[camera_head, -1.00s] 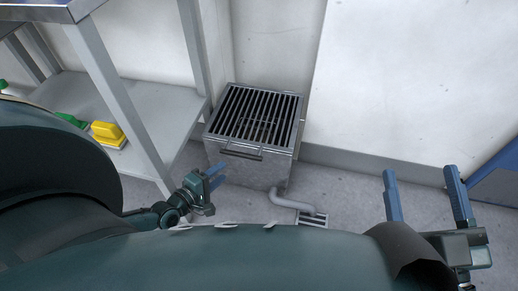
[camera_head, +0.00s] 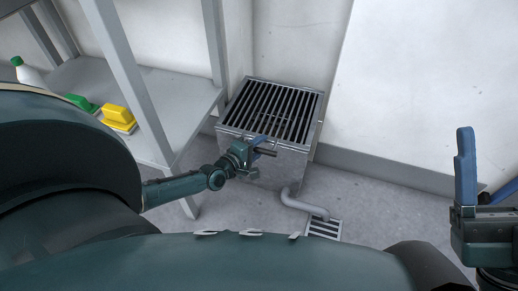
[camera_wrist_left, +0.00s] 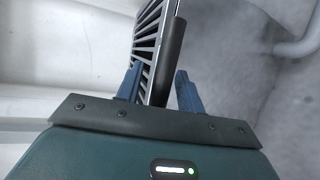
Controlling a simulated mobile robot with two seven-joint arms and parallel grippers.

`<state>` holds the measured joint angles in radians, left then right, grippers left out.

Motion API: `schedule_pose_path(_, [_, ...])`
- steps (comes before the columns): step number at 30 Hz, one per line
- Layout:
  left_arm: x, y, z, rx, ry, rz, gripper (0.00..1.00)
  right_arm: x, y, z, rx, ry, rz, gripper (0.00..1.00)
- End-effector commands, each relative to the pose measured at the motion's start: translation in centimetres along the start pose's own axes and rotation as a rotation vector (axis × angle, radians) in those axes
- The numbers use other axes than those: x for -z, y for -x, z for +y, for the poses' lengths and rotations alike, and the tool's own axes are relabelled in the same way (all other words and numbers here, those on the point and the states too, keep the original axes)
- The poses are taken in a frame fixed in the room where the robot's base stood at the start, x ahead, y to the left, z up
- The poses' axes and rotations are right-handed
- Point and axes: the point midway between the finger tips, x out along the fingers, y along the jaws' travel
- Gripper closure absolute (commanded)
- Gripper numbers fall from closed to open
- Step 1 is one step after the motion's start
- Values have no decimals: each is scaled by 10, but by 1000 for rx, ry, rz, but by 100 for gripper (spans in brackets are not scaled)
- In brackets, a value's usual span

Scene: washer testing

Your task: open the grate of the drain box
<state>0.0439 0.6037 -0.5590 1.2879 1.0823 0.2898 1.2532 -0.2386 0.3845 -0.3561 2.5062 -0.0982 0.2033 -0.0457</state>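The drain box (camera_head: 262,165) is a grey metal box against the wall, with a dark-barred grate (camera_head: 270,108) lying flat and closed on top. The grate's dark handle (camera_wrist_left: 169,58) runs along its front edge; in the head view my gripper partly covers it. My left gripper (camera_head: 262,146) is at the front of the box by the handle. In the left wrist view its blue fingers (camera_wrist_left: 160,86) are apart, with the handle's end between them, not visibly clamped. My right gripper (camera_head: 485,200) is at the right edge, away from the box, fingers apart, partly cut off.
A metal shelf table (camera_head: 165,90) stands left of the box, its leg close to my left arm. A yellow brush (camera_head: 118,117), a green brush (camera_head: 80,102) and a white bottle (camera_head: 30,75) are on its lower shelf. A pipe (camera_head: 302,203) leads to a floor drain (camera_head: 324,229).

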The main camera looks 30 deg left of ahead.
Motion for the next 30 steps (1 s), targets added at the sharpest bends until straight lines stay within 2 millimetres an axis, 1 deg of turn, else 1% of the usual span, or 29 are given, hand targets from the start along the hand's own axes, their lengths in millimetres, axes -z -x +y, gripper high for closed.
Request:
schedule_pose_path(7, [0, -1, 0, 1, 0, 0, 62, 1, 0, 0, 0, 3, 4, 31])
schedule_pose_path(8, [0, -1, 0, 1, 0, 0, 64, 1, 0, 0, 0, 3, 4, 31])
schedule_pose_path(21, [0, 0, 0, 1, 0, 0, 100, 1, 0, 0, 0, 2, 3, 31])
schedule_pose_path(30, [0, 0, 0, 1, 0, 0, 100, 1, 0, 0, 0, 2, 3, 31])
